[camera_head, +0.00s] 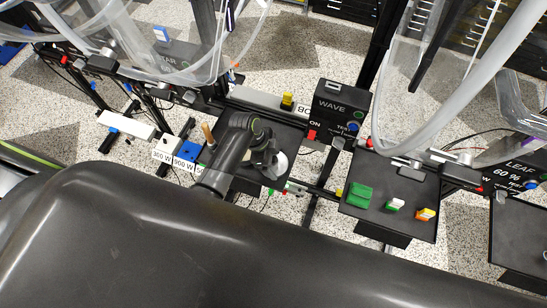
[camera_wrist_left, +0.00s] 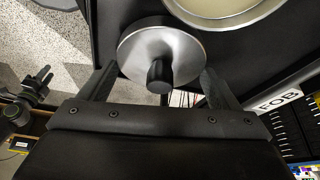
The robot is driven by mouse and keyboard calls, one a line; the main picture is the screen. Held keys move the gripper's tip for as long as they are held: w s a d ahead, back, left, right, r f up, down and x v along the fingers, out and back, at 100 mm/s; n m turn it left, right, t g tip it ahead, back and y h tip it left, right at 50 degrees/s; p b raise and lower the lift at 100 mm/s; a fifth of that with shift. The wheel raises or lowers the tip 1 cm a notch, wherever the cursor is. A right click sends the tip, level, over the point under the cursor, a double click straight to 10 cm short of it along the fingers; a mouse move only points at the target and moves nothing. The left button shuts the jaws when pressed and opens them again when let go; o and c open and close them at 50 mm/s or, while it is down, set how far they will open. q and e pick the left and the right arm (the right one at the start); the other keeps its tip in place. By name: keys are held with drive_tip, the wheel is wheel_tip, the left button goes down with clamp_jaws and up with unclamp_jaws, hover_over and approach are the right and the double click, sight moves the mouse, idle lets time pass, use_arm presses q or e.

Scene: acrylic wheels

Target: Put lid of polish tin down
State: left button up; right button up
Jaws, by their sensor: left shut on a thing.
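The lid is a silver disc with a black knob (camera_wrist_left: 160,75), between the two fingers of my left gripper (camera_wrist_left: 162,88) in the left wrist view. The open polish tin (camera_wrist_left: 222,22) is a round metal rim with pale content, just beyond the lid at the top edge of that view. In the head view my left gripper (camera_head: 264,152) is over the dark tabletop, beside a pale round thing (camera_head: 278,165). Whether that is the tin or the lid is unclear there.
A black WAVE box (camera_head: 338,104) stands to the right of the left gripper. A table (camera_head: 375,192) at right holds green, white and orange blocks.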

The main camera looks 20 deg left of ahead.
use_arm(q)
drive_tip(key=shift+f, duration=0.15)
drive_tip(key=o, duration=0.9)
drive_tip(key=shift+o, duration=0.2)
drive_tip(key=shift+r, duration=0.2)
drive_tip(key=b+v, duration=0.1)
drive_tip(key=v, duration=0.4)
drive_tip(key=shift+a+r, duration=0.2)
drive_tip(key=shift+r, duration=0.15)
drive_tip(key=shift+s+a+r, duration=0.1)
drive_tip(key=shift+a+r, duration=0.15)
drive_tip(key=shift+r, duration=0.45)
